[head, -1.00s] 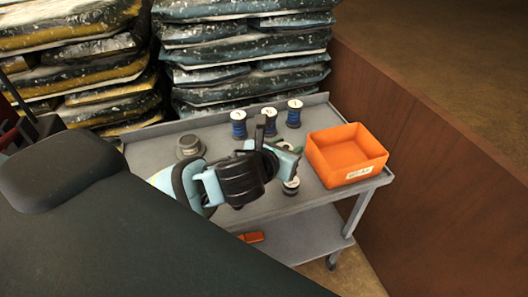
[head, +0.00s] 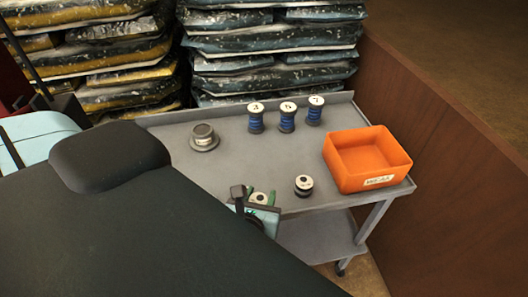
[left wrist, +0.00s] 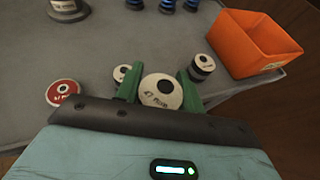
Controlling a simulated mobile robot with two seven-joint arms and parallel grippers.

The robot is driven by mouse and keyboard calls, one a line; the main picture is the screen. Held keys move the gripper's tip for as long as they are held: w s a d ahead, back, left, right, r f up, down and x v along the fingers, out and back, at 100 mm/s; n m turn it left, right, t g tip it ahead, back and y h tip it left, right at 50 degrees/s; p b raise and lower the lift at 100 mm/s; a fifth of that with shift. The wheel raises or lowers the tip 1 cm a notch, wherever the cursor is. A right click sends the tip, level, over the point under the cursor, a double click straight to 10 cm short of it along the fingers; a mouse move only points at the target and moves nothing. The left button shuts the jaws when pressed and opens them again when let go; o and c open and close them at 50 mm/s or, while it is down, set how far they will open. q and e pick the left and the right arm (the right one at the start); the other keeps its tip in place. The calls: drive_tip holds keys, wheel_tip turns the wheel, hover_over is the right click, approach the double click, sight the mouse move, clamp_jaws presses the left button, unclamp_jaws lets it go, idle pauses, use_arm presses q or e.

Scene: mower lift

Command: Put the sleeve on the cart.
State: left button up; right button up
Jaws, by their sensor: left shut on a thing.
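My left gripper (head: 261,199) is near the front edge of the grey cart (head: 235,165), partly behind the dark seat. Its green fingers are shut on a short round piece with a white top and dark centre hole, apparently the sleeve (head: 259,198). In the left wrist view the sleeve (left wrist: 161,91) sits between both fingers, lettering on its top. Its lower part is hidden, and I cannot tell whether it touches the cart top. A similar white-topped black piece (head: 304,186) stands to its right on the cart. My right gripper is not in view.
An orange bin (head: 375,181) stands at the cart's right end. Three blue spools (head: 287,119) line the back, with a grey flanged piece (head: 204,139) left of them. The wrist view shows a red-topped disc (left wrist: 63,93) and a small white-topped piece (left wrist: 123,73). The seat (head: 110,155) blocks the foreground.

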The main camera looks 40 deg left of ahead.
use_arm(q)
drive_tip(key=s+a, duration=0.1)
drive_tip(key=s+a+f+n+y, duration=0.1)
drive_tip(key=s, duration=0.1)
drive_tip(key=shift+f+g+y, duration=0.1)
drive_tip(key=shift+g+y, duration=0.2)
hover_over(277, 180)
drive_tip(key=shift+w+f, duration=0.2)
drive_tip(key=shift+f, duration=2.25)
drive_tip(key=shift+f, duration=0.1)
drive_tip(key=o, duration=1.3)
drive_tip(key=shift+s+f, duration=0.1)
drive_tip(key=shift+f, duration=0.05)
drive_tip(key=shift+r, duration=0.2)
drive_tip(key=v, duration=1.2)
drive_tip(key=shift+a, duration=0.1)
